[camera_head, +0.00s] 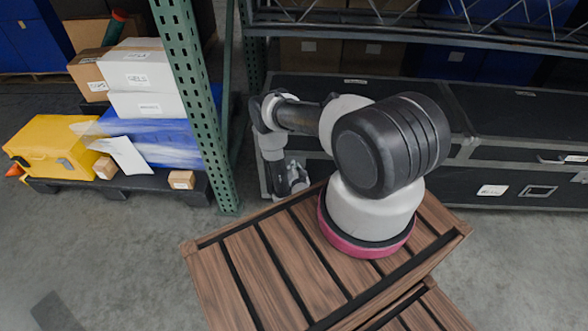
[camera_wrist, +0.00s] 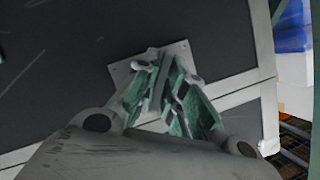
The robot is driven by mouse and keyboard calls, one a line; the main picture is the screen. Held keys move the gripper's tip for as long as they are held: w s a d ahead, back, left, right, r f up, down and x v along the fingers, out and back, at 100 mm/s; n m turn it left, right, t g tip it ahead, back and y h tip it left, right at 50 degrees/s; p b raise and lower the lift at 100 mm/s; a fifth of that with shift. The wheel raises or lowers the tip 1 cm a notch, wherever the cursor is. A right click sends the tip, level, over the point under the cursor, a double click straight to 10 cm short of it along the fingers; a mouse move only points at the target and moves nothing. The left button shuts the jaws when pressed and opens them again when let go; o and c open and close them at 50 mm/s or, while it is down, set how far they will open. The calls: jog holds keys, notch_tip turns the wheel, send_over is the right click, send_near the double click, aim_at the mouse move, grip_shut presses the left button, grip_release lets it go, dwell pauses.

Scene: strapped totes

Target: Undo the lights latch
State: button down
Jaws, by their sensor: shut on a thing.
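A black case (camera_head: 480,165) with grey metal edging stands on the floor under the rack. In the wrist view, a grey metal latch (camera_wrist: 122,74) on a square plate is fixed to the case's dark face (camera_wrist: 75,75), beside the pale edging strip. My gripper (camera_wrist: 163,85), with green inner pads, is shut on the latch's upright middle piece. The fingers cover much of the latch, so I cannot tell whether it is fastened. In the head view my gripper (camera_head: 297,178) is small and low against the case's left front; the latch is hidden there.
A green perforated rack post (camera_head: 195,95) stands just left of my arm. Left of it, a pallet (camera_head: 115,187) holds a yellow case (camera_head: 52,148), cartons and a blue wrapped load. Metal shelf beams (camera_head: 420,38) run above the case. Grey floor is open at left.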

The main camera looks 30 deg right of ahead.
jog(key=shift+n+g+h, duration=0.4)
jog(key=shift+n+h, duration=0.1)
jog(key=shift+n, duration=0.5)
jog(key=shift+n+g+h, duration=0.6)
jog(key=shift+n+h, duration=0.1)
jog(key=shift+n, duration=0.6)
jog(key=c, duration=1.9)
grip_release()
jog(key=shift+s+a, duration=0.1)
